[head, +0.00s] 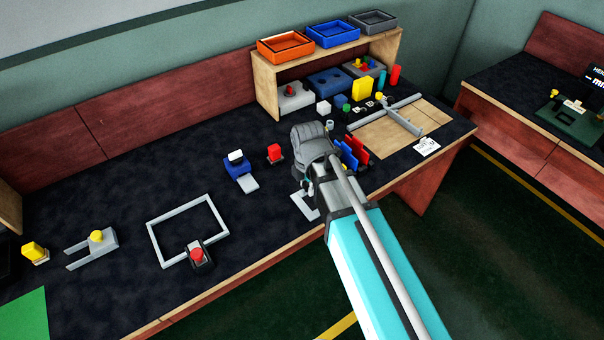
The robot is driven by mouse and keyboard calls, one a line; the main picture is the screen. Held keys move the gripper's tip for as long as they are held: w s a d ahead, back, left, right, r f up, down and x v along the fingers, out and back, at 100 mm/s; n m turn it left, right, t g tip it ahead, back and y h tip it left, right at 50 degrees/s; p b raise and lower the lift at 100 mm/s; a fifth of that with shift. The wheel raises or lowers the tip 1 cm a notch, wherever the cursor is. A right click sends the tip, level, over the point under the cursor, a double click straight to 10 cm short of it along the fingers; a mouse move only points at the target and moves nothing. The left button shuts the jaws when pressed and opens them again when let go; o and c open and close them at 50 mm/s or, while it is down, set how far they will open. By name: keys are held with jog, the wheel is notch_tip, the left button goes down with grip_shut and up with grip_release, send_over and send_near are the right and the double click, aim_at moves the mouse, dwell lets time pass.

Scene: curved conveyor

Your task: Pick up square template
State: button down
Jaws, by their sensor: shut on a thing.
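My gripper (308,188) is over the dark table (150,150), near its front edge, and points down. It is shut on a light-grey flat piece (306,206) whose lower part sticks out beneath the fingers. My gripper and wrist hide most of this piece, so I cannot tell its full outline, whether it is the square template, or whether it touches the table. A large grey square frame (170,216) lies to the left, apart from my gripper, with a red-topped black block (198,255) at its front side.
A wooden shelf (265,88) with trays is at the back. The table's left rear is clear.

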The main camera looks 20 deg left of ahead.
jog(key=shift+s+d+r+p, duration=0.3)
jog(key=shift+s+d+r, duration=0.15)
jog(key=shift+s+d, duration=0.3)
jog(key=shift+s+d+r+p, duration=0.3)
jog(key=shift+s+d+r, duration=0.2)
jog(key=shift+s, duration=0.35)
jog(key=shift+f, duration=0.1)
